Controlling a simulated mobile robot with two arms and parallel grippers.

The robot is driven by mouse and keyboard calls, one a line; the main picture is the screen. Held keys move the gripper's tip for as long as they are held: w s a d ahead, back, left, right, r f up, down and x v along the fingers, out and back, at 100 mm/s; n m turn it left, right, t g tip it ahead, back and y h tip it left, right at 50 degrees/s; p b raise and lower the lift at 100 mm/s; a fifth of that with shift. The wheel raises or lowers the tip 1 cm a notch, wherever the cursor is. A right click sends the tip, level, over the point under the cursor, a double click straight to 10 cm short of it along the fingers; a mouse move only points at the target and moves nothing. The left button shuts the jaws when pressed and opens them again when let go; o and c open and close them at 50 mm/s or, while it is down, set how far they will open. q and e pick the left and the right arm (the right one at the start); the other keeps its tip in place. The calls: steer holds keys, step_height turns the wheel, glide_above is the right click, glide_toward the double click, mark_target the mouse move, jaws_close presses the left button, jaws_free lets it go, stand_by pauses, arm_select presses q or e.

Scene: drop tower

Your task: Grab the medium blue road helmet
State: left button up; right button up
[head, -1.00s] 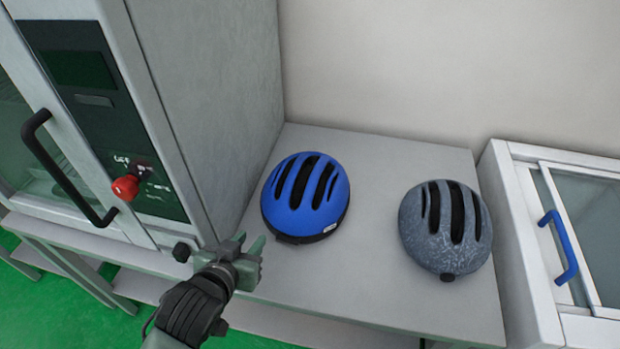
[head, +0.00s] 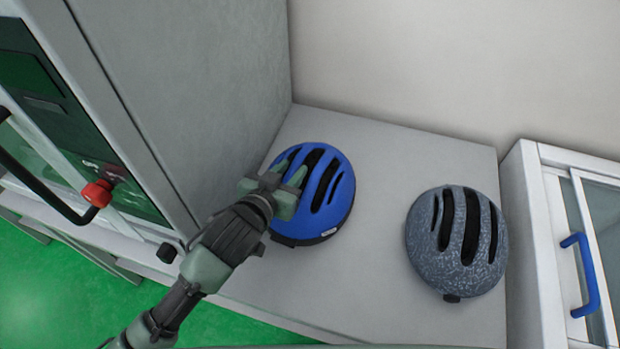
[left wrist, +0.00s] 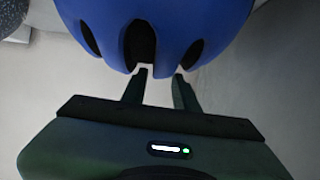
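The blue helmet (head: 340,190) with black vent slots lies on the grey table between the tall machine and a grey speckled helmet (head: 457,243). My left gripper (head: 284,178) is over the blue helmet's left side in the head view and covers part of it. In the left wrist view the two fingers (left wrist: 160,78) are apart, with their tips at the edge of the blue helmet (left wrist: 185,25). My right gripper is not in view.
A tall grey machine (head: 200,80) with a red knob (head: 97,193) and black handle stands close on the left. A white cabinet with a blue handle (head: 580,275) is on the right. The table (head: 375,285) is bare in front of the helmets.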

mark_target(295, 165)
arm_select(q)
steer(key=x, duration=0.5)
steer(key=shift+r+p, duration=0.15)
steer(key=shift+p, duration=0.25)
steer(key=shift+a, duration=0.1)
jaws_close()
steer(key=shift+s, duration=0.1)
stand_by(0.8)
